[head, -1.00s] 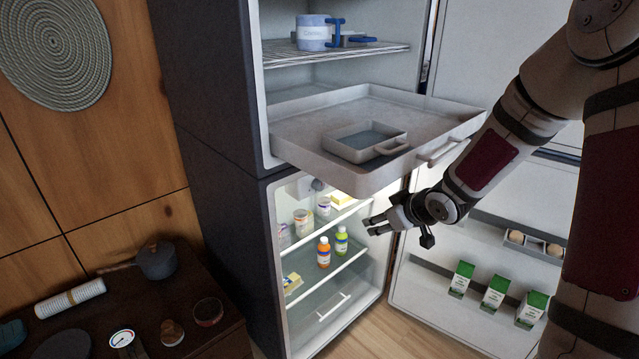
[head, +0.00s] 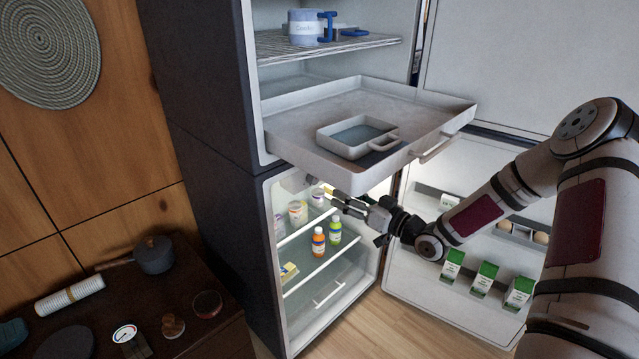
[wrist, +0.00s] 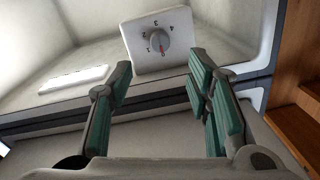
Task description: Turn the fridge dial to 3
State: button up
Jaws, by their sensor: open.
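The fridge dial (wrist: 158,40) shows in the wrist view as a round grey knob on a white plate (wrist: 138,58) with numbers around it. A small red mark is at the knob's lower edge, away from the 3 at the top of the plate. My gripper (wrist: 160,72) is open and empty, its two green-padded fingers apart. The dial appears beyond the fingertips and between them, not gripped. In the head view my gripper (head: 335,197) reaches into the lit lower fridge compartment, under the pulled-out drawer. The dial is hard to make out there.
The pulled-out drawer (head: 300,142), carrying a grey dish (head: 350,149), overhangs my gripper closely. Below are an orange bottle (head: 318,241), a green bottle (head: 335,230) and jars on glass shelves. The open fridge door (head: 420,272) holds cartons and eggs at right.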

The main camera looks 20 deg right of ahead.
aim_at(316, 181)
jog(key=x, duration=1)
jog(key=shift+b, duration=0.3)
grip_shut()
